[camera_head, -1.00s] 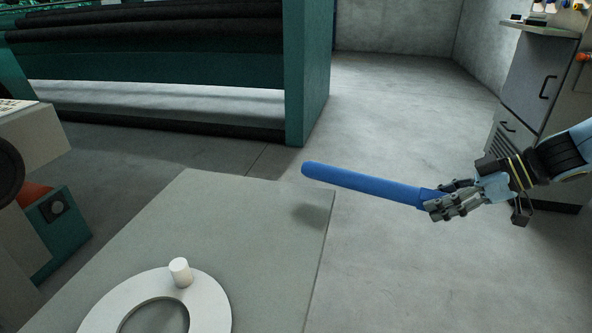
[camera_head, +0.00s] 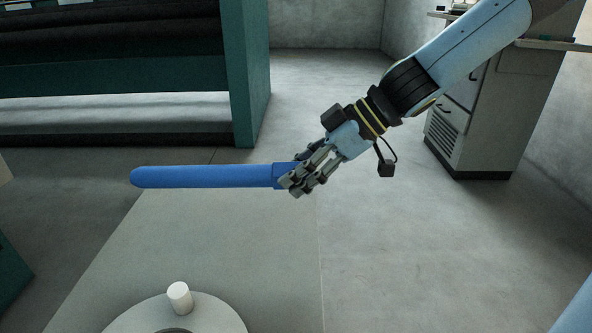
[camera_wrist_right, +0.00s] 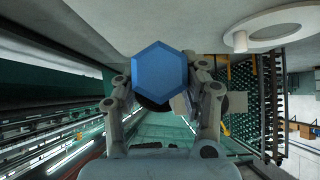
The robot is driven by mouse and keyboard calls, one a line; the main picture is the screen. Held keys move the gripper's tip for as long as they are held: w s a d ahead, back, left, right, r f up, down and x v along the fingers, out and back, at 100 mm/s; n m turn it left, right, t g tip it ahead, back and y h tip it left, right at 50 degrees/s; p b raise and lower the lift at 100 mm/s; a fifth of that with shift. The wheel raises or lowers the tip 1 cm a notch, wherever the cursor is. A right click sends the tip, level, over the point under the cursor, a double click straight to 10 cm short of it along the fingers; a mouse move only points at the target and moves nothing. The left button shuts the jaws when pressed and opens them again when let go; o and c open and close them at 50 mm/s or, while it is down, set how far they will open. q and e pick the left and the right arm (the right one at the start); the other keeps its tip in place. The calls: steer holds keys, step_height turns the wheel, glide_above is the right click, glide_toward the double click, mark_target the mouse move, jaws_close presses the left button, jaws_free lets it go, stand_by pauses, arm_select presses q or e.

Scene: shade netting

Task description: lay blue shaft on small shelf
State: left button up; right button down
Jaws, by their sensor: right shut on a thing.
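The blue shaft (camera_head: 205,177) is a long rod held about level, pointing left in the head view. My right gripper (camera_head: 298,180) is shut on its right end. The shaft hangs above the far part of a grey flat surface (camera_head: 230,240); I cannot tell if that is the small shelf. In the right wrist view the shaft (camera_wrist_right: 160,72) shows its hexagonal end between the fingers of my right gripper (camera_wrist_right: 163,100). My left gripper is not in view.
A white ring (camera_head: 215,312) with a white peg (camera_head: 179,298) lies on the grey surface at the bottom. A green machine with dark rollers (camera_head: 110,45) stands at the back left. A grey cabinet (camera_head: 490,120) stands at the right. The floor between is clear.

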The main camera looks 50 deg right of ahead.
step_height(320, 180, down, 3)
steer(key=b, duration=0.2)
steer(key=shift+b, duration=0.4)
steer(key=shift+f+b, duration=0.3)
steer(key=shift+f, duration=0.1)
step_height(320, 180, down, 2)
steer(key=shift+f+b, duration=0.2)
steer(key=shift+b, duration=0.8)
steer(key=shift+f+b, duration=0.3)
steer(key=shift+f, duration=0.05)
steer(key=shift+f+b, duration=0.65)
steer(key=shift+f, duration=0.25)
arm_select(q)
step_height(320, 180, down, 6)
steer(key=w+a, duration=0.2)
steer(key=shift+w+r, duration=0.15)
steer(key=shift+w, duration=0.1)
